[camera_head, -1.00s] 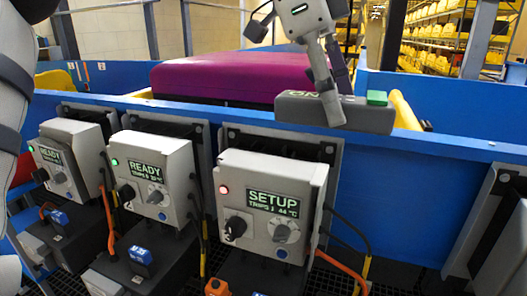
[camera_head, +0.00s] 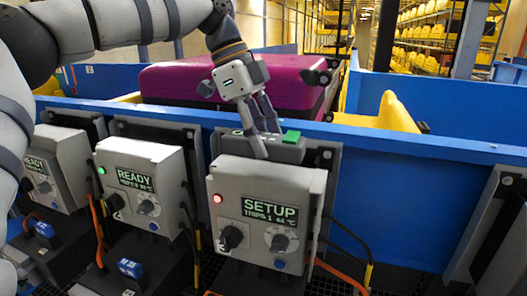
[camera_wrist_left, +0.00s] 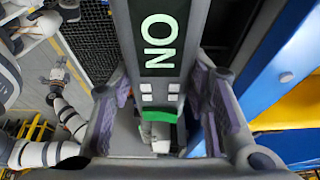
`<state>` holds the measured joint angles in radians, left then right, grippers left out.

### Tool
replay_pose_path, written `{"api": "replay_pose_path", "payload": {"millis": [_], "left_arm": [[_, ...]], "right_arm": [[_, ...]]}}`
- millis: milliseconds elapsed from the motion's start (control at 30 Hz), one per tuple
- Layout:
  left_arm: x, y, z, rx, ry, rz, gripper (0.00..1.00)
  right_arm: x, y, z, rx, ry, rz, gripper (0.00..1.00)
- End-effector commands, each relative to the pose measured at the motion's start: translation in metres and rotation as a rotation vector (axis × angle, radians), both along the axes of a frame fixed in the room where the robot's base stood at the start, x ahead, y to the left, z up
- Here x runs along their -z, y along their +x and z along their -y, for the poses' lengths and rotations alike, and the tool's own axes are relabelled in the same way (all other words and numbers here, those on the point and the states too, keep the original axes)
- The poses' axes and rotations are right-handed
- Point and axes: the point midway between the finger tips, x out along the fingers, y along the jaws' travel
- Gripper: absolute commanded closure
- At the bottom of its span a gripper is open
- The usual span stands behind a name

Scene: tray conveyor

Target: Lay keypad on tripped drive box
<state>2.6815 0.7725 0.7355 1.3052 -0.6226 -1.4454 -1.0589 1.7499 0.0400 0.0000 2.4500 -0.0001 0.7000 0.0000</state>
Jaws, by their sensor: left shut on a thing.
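The drive box (camera_head: 232,190) with a red light and a SETUP screen reading TRIPS 1 is the right one of the row. My left gripper (camera_head: 262,142) is above its top, shut on the keypad (camera_head: 288,151), a dark grey bar with a green end. The keypad lies crosswise at the box's top rear edge; I cannot tell whether they touch. In the left wrist view the keypad (camera_wrist_left: 158,84) runs between the fingers (camera_wrist_left: 160,112), with a lit green-lettered screen. A small gripper (camera_wrist_left: 58,74), seemingly my right, shows far below; its fingers are too small to judge.
Two grey boxes with green lights and READY screens stand left: the middle one (camera_head: 120,200) and the far-left one (camera_head: 72,160). A blue rail (camera_head: 400,150) runs behind. A magenta suitcase (camera_head: 200,82) lies beyond it. Cables hang beside the boxes.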

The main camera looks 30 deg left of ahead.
Motion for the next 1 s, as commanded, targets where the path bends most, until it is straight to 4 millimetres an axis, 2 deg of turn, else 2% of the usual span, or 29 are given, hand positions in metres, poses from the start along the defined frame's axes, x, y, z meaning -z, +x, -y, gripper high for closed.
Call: {"api": "replay_pose_path", "payload": {"millis": [133, 500, 533, 867, 1000], "left_arm": [[0.028, -0.001, 0.0, 0.002, -0.001, -0.001, 0.98], [0.032, 0.0, 0.001, 0.0, 0.0, 0.002, 0.98], [0.033, 0.0, 0.001, 0.001, 0.0, 0.001, 0.5], [0.033, 0.0, 0.001, 0.0, 0.0, 0.001, 0.49], [0.019, 0.0, -0.004, -0.002, 0.002, 0.003, 0.49]], "right_arm": [[0.0, 0.0, 0.0, 0.0, 0.0, 0.002, 1.0], [-0.002, 0.002, 0.0, 0.0, 0.0, 0.009, 1.0], [-0.002, 0.002, 0.0, 0.0, 0.0, 0.008, 1.0], [-0.001, 0.001, 0.0, 0.0, 0.0, 0.004, 1.0], [0.0, 0.0, 0.0, 0.0, 0.0, 0.002, 1.0]]}}
